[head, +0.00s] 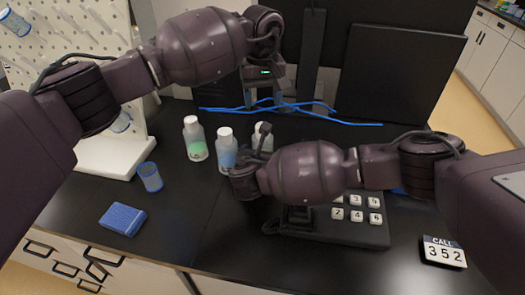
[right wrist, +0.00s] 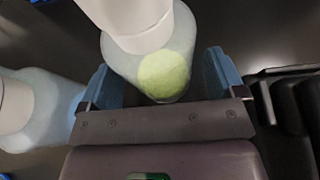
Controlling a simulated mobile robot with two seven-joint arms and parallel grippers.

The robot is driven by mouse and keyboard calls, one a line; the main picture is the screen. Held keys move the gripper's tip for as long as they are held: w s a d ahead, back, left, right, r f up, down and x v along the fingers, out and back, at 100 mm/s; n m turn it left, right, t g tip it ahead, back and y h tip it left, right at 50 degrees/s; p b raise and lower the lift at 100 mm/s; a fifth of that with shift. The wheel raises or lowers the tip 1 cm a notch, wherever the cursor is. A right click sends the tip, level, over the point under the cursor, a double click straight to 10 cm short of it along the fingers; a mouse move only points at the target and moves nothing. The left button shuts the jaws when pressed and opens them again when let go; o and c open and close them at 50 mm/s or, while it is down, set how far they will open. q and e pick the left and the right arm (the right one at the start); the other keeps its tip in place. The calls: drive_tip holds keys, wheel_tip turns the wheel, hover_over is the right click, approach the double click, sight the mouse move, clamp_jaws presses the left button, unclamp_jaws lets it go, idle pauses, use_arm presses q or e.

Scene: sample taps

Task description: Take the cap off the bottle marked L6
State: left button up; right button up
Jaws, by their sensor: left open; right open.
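Three white-capped bottles stand on the black bench: one with green contents (head: 196,147), one with blue contents (head: 227,157), and one partly hidden (head: 262,130) behind my right gripper. No L6 marking is readable. My right gripper (right wrist: 160,85) is open, with a bottle (right wrist: 150,55) bearing a yellow-green patch between its blue fingers; it appears to be the partly hidden one. Contact is unclear. The blue-content bottle (right wrist: 35,110) is beside the left finger. My left gripper (head: 265,100) is open and empty, above and behind the bottles.
A blue cup (head: 150,177) and blue block (head: 123,219) are at left, by a white pegboard (head: 60,50). A dark keypad box (head: 345,230) lies under my right arm. A sign reading CALL 352 (head: 443,252) is at right. Blue cable (head: 345,122) lies behind.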

drive_tip(key=shift+w+d+f, duration=0.1)
drive_tip(key=shift+w+f, duration=0.1)
drive_tip(key=shift+w, duration=0.2)
drive_tip(key=c, duration=1.6)
use_arm(q)
drive_tip(key=shift+n, duration=0.9)
use_arm(e)
clamp_jaws()
use_arm(q)
drive_tip(key=n, duration=0.2)
drive_tip(key=shift+n, duration=0.3)
drive_tip(key=shift+f, duration=4.05)
